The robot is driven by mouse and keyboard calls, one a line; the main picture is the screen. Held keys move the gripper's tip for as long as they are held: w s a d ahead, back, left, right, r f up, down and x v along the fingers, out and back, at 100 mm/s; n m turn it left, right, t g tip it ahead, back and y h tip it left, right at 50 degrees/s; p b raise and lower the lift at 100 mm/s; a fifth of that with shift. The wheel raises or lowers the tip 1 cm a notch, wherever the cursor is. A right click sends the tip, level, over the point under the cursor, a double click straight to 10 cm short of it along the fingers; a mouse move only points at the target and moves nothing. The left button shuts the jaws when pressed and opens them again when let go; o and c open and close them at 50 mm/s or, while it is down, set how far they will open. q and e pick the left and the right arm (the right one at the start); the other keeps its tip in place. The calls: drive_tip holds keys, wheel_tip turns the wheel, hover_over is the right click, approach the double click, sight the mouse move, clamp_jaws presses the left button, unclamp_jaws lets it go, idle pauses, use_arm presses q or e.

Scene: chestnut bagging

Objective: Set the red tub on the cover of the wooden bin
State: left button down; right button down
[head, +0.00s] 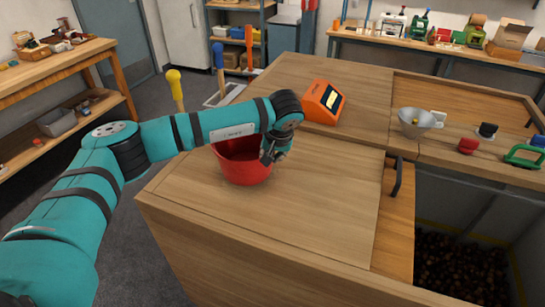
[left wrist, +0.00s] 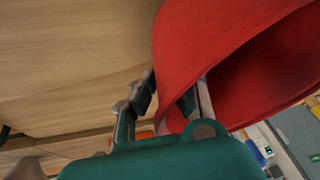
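The red tub (head: 243,172) stands upright on the light wooden cover (head: 300,205) of the wooden bin (head: 215,255), left of the cover's dark handle (head: 397,178). My left gripper (head: 270,155) reaches over the tub's right side in the head view. In the left wrist view, the fingers (left wrist: 168,95) straddle the wall of the tub (left wrist: 225,40). One finger is outside the wall and the other is inside, partly hidden by it. The fingers look spread, with a gap at the wall. My right gripper is out of view.
An orange device (head: 323,102) stands behind the tub. A metal funnel (head: 415,122) and small red and green items sit at the right. An open compartment with chestnuts (head: 460,268) lies right of the cover. The cover's front is clear.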

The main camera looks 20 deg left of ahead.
use_arm(q)
drive_tip(key=shift+f+p, duration=0.3)
drive_tip(key=shift+f, duration=0.55)
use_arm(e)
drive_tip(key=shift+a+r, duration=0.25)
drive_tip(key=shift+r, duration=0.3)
use_arm(q)
drive_tip(key=shift+f, duration=0.15)
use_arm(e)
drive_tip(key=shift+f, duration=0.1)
use_arm(q)
drive_tip(key=c, duration=1.5)
unclamp_jaws()
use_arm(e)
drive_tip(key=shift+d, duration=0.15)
